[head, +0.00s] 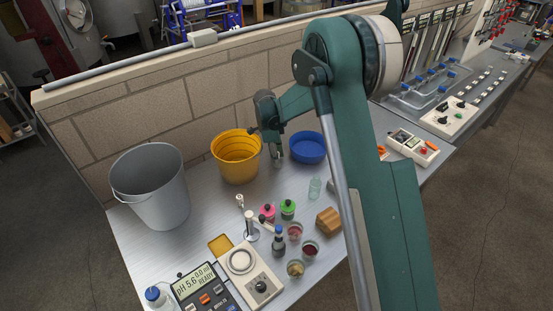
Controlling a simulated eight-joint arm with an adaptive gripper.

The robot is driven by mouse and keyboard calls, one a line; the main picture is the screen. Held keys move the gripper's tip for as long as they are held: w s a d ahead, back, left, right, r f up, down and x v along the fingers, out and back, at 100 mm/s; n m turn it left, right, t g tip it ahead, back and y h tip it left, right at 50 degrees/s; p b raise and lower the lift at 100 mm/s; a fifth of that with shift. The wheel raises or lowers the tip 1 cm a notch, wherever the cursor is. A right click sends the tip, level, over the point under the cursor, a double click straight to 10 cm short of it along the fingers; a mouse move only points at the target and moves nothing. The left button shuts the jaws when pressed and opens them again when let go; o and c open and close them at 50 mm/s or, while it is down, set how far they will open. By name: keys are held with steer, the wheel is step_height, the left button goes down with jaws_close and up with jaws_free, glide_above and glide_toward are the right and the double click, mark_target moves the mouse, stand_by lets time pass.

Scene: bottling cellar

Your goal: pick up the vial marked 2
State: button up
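No number 2 can be read on any container, so I cannot tell which is the vial marked 2. A small clear, pale-green glass container (315,188) stands upright on the bench, right of the middle. A pink-lidded container (267,213) and a green-lidded container (288,208) stand to its left. My gripper (277,162) hangs over the bench between the yellow bucket (236,160) and the blue bowl (307,148), behind and left of the clear container and apart from it. Its fingers are too small to show whether they are open or shut.
Small jars (294,231), a dark bottle (279,242) and a wooden block (328,221) crowd the middle front. A stirrer plate (248,272) and pH meter (205,291) are in front. A grey bucket (150,188) stands left. A brick wall (130,120) runs behind the bench.

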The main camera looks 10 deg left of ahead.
steer(key=c, duration=0.9)
steer(key=shift+c, duration=0.2)
steer(key=shift+r+p, duration=0.45)
steer(key=shift+r, duration=4.6)
